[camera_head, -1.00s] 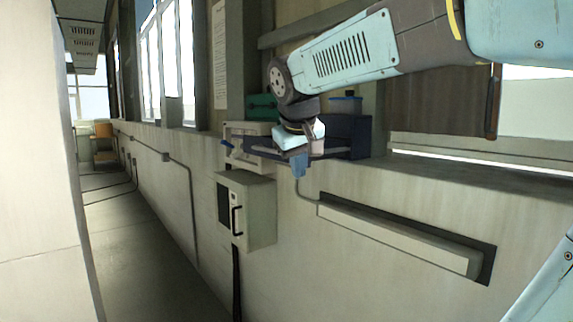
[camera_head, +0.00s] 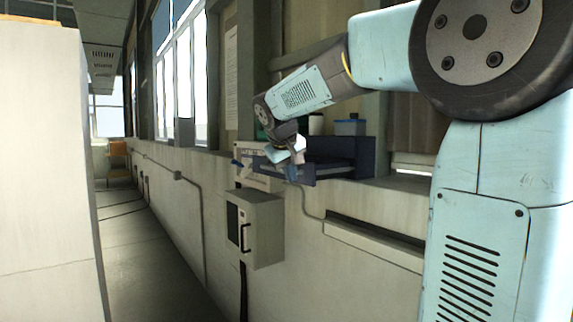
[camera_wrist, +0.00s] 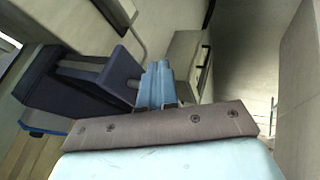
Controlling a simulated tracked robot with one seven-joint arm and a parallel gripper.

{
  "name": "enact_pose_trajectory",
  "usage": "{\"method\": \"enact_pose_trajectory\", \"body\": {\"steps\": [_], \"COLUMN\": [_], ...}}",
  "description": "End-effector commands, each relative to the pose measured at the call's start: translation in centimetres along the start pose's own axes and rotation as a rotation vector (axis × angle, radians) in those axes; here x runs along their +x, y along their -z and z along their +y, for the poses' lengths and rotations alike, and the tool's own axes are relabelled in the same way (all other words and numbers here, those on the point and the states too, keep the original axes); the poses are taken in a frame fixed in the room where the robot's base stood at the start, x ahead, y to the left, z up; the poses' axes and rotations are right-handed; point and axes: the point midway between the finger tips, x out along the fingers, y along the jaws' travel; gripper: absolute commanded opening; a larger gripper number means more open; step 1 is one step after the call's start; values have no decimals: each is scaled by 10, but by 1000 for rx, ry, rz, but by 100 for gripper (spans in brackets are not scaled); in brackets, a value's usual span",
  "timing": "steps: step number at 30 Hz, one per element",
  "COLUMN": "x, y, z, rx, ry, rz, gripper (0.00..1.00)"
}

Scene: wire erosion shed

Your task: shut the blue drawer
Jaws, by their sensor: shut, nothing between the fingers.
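A dark blue drawer unit (camera_head: 352,150) stands on the ledge under the windows. Its blue drawer (camera_head: 326,169) sticks out toward the room, partly hidden by my gripper. In the wrist view the drawer front (camera_wrist: 120,72) stands apart from the unit's body (camera_wrist: 58,82), with a grey inner strip between them. My gripper (camera_head: 292,174) is shut and empty, pointing down at the outer side of the drawer front. In the wrist view its fingers (camera_wrist: 155,85) are right beside that front; I cannot tell whether they touch it.
A blue-lidded container (camera_head: 350,127) and a white cup-like object (camera_head: 316,123) stand by the unit. A pale panel (camera_head: 252,160) is behind my gripper. A grey wall box (camera_head: 256,228) with a black handle juts out below. The floor aisle (camera_head: 150,255) at left is clear.

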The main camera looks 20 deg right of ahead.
Motion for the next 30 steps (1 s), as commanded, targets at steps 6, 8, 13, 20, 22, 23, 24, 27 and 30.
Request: {"method": "enact_pose_trajectory", "body": {"steps": [6, 8, 13, 20, 22, 23, 24, 27, 30], "x": [39, 41, 50, 53, 53, 53, 53, 53, 54], "y": [-1, 0, 0, 0, 0, 0, 0, 0, 1], "z": [-1, 10, 26, 34, 34, 34, 34, 34, 34], "rx": [-2, 1, -1, -1, -2, -2, -2, -2, -4], "ry": [0, 0, 1, 2, 2, 2, 2, 2, 2], "rz": [-3, 0, -1, 0, 1, 1, 1, 1, 1], "gripper": [0, 0, 0, 0, 0, 0, 0, 0, 0]}}
